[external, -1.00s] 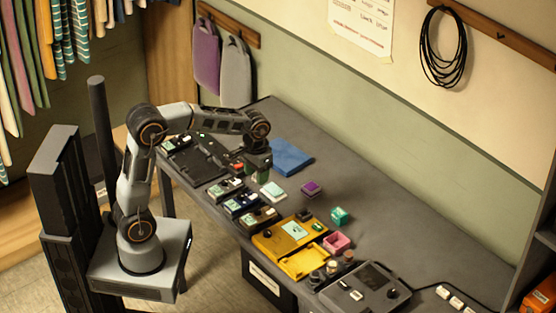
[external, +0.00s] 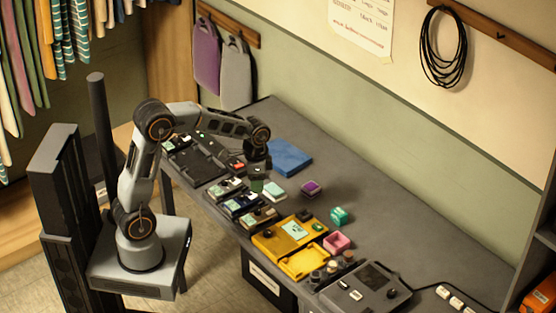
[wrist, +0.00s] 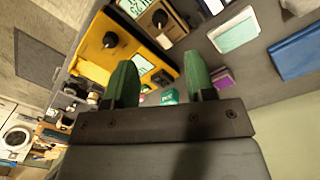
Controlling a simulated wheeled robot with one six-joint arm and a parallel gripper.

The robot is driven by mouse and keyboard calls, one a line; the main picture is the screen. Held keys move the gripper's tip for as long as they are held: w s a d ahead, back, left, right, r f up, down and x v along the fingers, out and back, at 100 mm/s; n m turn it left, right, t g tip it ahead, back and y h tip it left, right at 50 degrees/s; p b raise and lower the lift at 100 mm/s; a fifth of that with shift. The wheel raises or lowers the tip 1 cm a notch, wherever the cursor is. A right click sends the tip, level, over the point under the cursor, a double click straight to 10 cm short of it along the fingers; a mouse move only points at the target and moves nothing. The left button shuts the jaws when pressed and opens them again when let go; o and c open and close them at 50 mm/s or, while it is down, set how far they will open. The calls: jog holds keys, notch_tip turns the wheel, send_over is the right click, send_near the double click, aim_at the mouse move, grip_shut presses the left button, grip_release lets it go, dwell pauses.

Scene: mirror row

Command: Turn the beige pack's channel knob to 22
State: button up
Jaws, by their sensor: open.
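The beige pack (external: 258,219) lies near the front edge of the bench, between a dark blue pack and the yellow case. In the wrist view the beige pack (wrist: 177,31) is at the top, with a round dark brown knob (wrist: 160,18) and a pale display partly cut off by the frame edge. The knob's number cannot be read. My gripper (external: 257,184) hangs above the bench, behind the row of packs. In the wrist view its two green fingers (wrist: 160,72) are apart and empty, away from the knob.
The yellow case (external: 270,241) with a dark knob stands right of the beige pack. The dark blue pack (external: 241,204) is close on its left. A pale green-topped box (external: 273,190) and a blue cloth (external: 290,157) lie behind. The bench's back right is clear.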

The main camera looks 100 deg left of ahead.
aim_at(257, 210)
jog(key=f, duration=1)
jog(key=shift+d, duration=0.35)
jog(key=shift+c, duration=0.3)
jog(key=c, duration=0.9)
grip_shut()
jog(key=shift+n, duration=0.8)
jog(key=shift+n, duration=2.2)
dwell(1.1)
